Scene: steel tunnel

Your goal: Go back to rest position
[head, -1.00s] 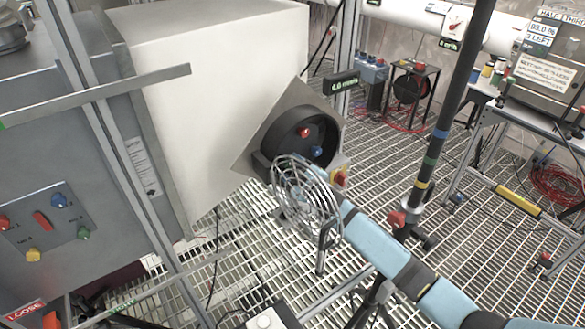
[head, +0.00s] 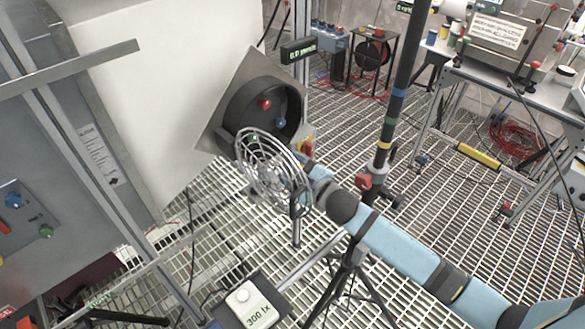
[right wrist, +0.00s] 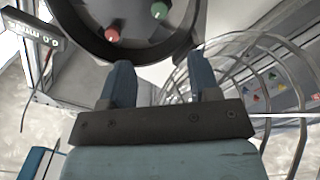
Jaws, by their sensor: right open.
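My right arm comes in from the lower right in the head view. Its gripper end is close to the round wire fan guard (head: 272,170), which partly overlaps it, so the fingers are hard to make out there. In the right wrist view my right gripper (right wrist: 163,82) is open, with two blue fingers well apart and nothing between them. Beyond the fingers is the dark round duct opening (right wrist: 135,25) with a red and a green knob. The wire guard (right wrist: 250,75) curves close by on the right of the fingers. My left gripper is not in view.
A dark pole (head: 398,95) with coloured bands stands just behind my right arm. A tripod (head: 348,278) and a light meter (head: 250,305) are below it. A grey cabinet (head: 60,130) fills the left. A workbench (head: 480,85) stands at the back right over grated floor.

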